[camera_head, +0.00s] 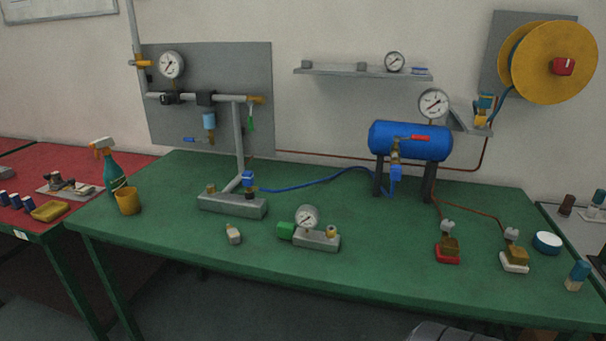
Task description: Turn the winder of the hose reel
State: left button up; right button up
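The hose reel (543,70) is a yellow disc-shaped reel on a grey wall plate at the upper right. A small red block (564,66) sits at the middle of its front face; I cannot tell whether this is the winder. A blue hose runs from the lower part of the reel to a small blue and yellow fitting (484,111). Neither of my grippers is clearly in view. A grey ribbed shape shows at the bottom edge, right of centre, and I cannot tell what it is.
A green table (340,263) stands below the reel. It bears a blue tank (410,141), a gauge block (316,238), a spray bottle (112,168), a yellow cup (127,201) and red and white valve bases. A red table (70,184) is at left, a grey surface at right.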

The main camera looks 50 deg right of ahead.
aim_at(562, 66)
jog(key=z, duration=2.85)
